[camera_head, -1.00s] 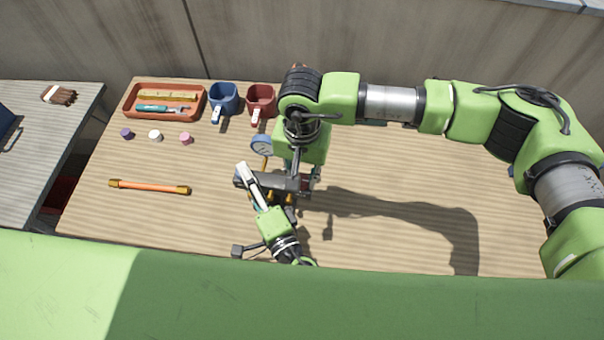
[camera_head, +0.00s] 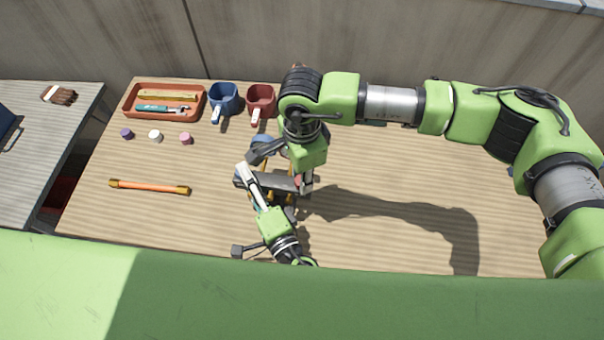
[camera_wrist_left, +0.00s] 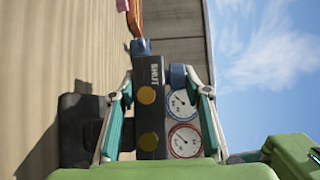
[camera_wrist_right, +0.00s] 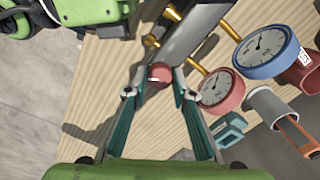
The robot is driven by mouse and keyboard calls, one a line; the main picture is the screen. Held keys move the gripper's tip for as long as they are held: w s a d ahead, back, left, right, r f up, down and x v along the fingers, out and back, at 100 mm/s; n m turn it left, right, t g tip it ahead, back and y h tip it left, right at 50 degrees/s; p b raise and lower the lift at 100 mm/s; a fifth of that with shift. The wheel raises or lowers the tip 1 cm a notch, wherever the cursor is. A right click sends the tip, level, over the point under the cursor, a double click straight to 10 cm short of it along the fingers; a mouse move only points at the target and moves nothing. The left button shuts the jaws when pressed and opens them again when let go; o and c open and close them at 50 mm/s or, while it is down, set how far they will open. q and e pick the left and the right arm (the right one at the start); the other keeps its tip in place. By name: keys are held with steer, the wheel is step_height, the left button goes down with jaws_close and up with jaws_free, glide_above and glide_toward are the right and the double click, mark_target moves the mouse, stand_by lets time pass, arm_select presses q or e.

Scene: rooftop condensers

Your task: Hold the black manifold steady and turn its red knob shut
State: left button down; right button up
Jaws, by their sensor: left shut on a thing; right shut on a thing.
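The black manifold (camera_head: 268,182) is held above the table near its middle. My left gripper (camera_head: 261,194) is shut around its body. The left wrist view shows the manifold (camera_wrist_left: 149,72) between the fingers, with a SHUT label and two gauges beside it. My right gripper (camera_wrist_right: 158,88) is shut on the red knob (camera_wrist_right: 160,75) at the manifold's end. In the right wrist view the blue-rimmed gauge (camera_wrist_right: 265,48) and the red-rimmed gauge (camera_wrist_right: 218,92) are clear of the fingers. In the head view my right arm hides most of the knob.
An orange tray (camera_head: 128,106) with tools, a blue mug (camera_head: 224,97) and a red mug (camera_head: 261,98) stand along the back. Several small caps (camera_head: 155,136) and an orange bar (camera_head: 149,187) lie at left. The table's right side (camera_head: 420,200) looks mostly clear.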

steer(key=m, duration=0.6)
steer(key=shift+m, duration=0.3)
stand_by(0.4)
arm_select(q)
steer(key=shift+f, duration=0.1)
arm_select(e)
steer(key=o, duration=1.1)
steer(key=shift+r, duration=0.1)
step_height(320, 180, up, 12)
steer(key=shift+f, duration=0.15)
arm_select(q)
steer(key=c, duration=1.1)
jaws_free()
